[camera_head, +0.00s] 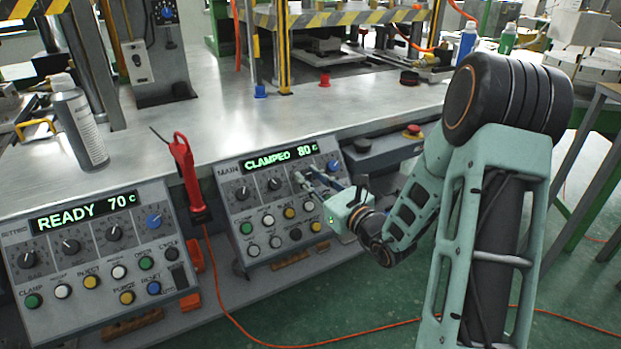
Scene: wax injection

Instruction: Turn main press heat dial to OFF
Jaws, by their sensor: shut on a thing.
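The main press panel (230,179) stands at the table's front edge. Its green display (281,158) reads CLAMPED 80 C. Two black dials (242,193) show at the left of its dial row, and a blue dial (332,165) shows at the right end. My gripper (307,181) reaches in from the right and is shut on a dial at the right part of this row. The fingers hide most of that dial, so its pointer and label cannot be read.
Below the dials are several coloured push buttons (289,213). A second panel (93,207) at the left reads READY 70 C. A red tool (184,170) hangs between the panels, its orange cable on the floor. A spray can (80,125) and a red emergency button (413,129) are nearby.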

